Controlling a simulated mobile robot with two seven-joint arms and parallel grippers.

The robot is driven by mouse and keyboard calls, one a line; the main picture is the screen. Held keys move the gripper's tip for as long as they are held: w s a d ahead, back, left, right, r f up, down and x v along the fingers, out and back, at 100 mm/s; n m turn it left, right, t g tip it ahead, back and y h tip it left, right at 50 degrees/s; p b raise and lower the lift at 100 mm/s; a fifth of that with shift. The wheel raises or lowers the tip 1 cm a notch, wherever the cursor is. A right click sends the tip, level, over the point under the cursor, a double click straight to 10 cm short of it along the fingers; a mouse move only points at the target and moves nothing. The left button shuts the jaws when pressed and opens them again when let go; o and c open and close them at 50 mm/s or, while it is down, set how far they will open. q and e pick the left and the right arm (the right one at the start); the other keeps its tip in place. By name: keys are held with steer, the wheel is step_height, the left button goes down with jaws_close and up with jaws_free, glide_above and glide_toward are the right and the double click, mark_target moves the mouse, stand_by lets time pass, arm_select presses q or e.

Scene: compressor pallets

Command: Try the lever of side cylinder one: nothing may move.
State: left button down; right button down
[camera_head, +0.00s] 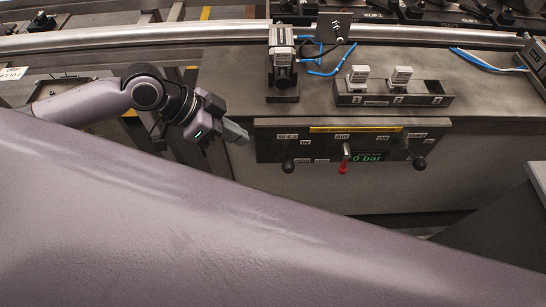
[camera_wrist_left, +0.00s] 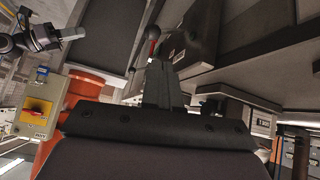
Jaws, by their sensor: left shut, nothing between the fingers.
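The dark control panel (camera_head: 350,142) on the bench front carries three levers. The left lever (camera_head: 287,165) has a black knob, the middle lever (camera_head: 343,167) a red knob, the right lever (camera_head: 419,163) a black knob. The panel's small labels are too small to read surely, so I cannot tell which lever is side cylinder one's. The display (camera_head: 367,157) reads 0 bar. My left gripper (camera_head: 238,133) is shut and empty, left of the panel and apart from the left lever. In the left wrist view its shut fingers (camera_wrist_left: 160,85) point towards a dark box-like part (camera_wrist_left: 193,45).
A bracketed unit (camera_head: 283,60) with blue hoses and a tray (camera_head: 393,99) holding two light blocks stand on the bench. A rail runs behind. My arm link fills the foreground. The wrist view shows a switch box (camera_wrist_left: 38,112) and what looks like my right gripper (camera_wrist_left: 72,34).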

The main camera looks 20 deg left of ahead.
mark_target(287, 160)
arm_select(q)
steer(key=shift+s+a+r+g, duration=0.2)
steer(key=shift+a+r, duration=0.15)
steer(key=shift+a, duration=0.15)
steer(key=shift+s+a+r+g, duration=0.2)
steer(key=shift+a+r, duration=0.1)
steer(key=shift+a, duration=0.2)
arm_select(e)
steer(key=shift+f, duration=0.1)
arm_select(q)
steer(key=shift+w+d, duration=0.1)
steer(key=x, duration=1.3)
steer(key=shift+d, duration=0.6)
arm_select(e)
steer(key=shift+f, duration=0.1)
arm_select(q)
steer(key=shift+f, duration=0.1)
arm_select(e)
steer(key=shift+s, duration=0.1)
